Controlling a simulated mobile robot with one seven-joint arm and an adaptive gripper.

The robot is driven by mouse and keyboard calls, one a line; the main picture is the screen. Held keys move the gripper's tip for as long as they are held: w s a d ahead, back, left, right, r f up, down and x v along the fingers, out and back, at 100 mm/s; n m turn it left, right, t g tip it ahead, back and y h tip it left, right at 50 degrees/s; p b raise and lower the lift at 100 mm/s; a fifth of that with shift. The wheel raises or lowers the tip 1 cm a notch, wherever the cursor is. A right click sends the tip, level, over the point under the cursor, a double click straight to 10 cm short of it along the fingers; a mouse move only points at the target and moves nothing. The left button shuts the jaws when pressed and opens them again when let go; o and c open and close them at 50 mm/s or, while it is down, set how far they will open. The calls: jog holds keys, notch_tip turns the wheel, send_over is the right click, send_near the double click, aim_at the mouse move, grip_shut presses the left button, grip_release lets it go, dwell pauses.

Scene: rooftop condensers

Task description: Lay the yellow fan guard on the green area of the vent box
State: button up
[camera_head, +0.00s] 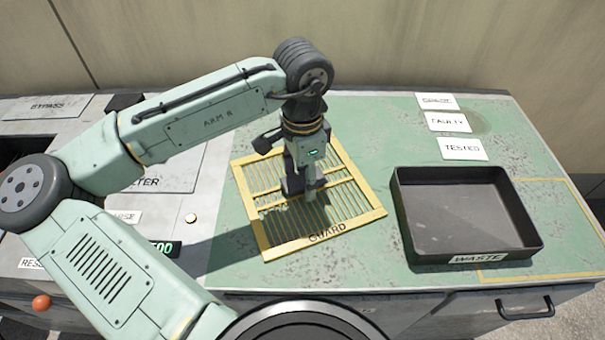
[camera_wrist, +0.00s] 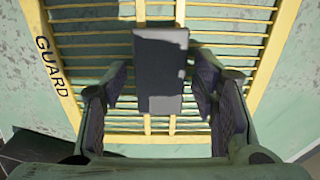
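The yellow fan guard (camera_head: 374,213), a slatted frame marked GUARD, lies on the green top (camera_head: 365,115), left of the black tray. It also fills much of the wrist view (camera_wrist: 66,84). My gripper (camera_head: 303,190) points down over the middle of the guard. In the wrist view, its two dark fingers (camera_wrist: 161,85) stand apart, on either side of an upright grey block (camera_wrist: 160,72) over the guard's middle bars. Narrow gaps seem to show between the fingers and the block. Whether the block is fixed to the guard is not clear.
A black tray marked WASTE (camera_head: 462,214) stands on the right. White cards, including FAULTY (camera_head: 448,122) and TESTED (camera_head: 463,148), lie behind it. A yellow outline (camera_head: 548,272) marks the right end.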

aim_at(302, 180)
jog(key=shift+o, duration=0.2)
jog(key=shift+r, duration=0.1)
notch_tip(302, 180, up, 12)
dwell(0.5)
